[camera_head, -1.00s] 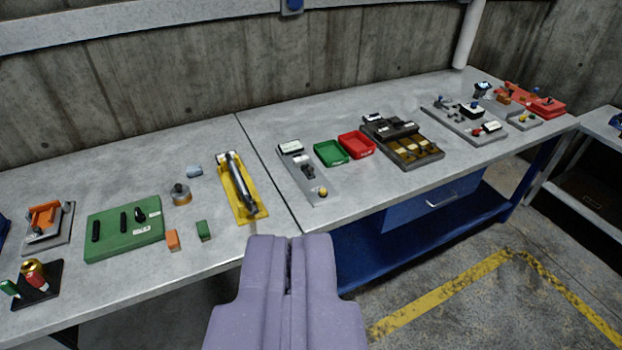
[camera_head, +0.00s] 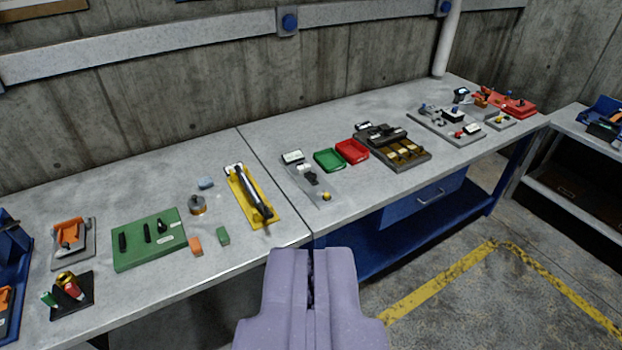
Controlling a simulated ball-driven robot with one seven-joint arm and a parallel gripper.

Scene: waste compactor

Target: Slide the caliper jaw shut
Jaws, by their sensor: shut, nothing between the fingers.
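My gripper (camera_head: 311,256) is shut and empty, its two pale purple fingers pressed together at the lower middle. It shows in front of the bench's front edge, apart from everything on the bench. No caliper can be made out for certain at this distance. A narrow grey plate (camera_head: 328,193) lies beyond the gripper, with a white label, a dark block (camera_head: 309,177) and a yellow knob (camera_head: 326,196). Left of it a yellow holder (camera_head: 239,202) carries a long dark and silver tool (camera_head: 255,195). I cannot tell which of these is the caliper.
The grey bench (camera_head: 120,190) runs across the view. Green (camera_head: 328,160) and red (camera_head: 352,152) trays and a dark sorter (camera_head: 412,165) stand right. A blue drawer (camera_head: 415,205) is below. The concrete wall stands behind.

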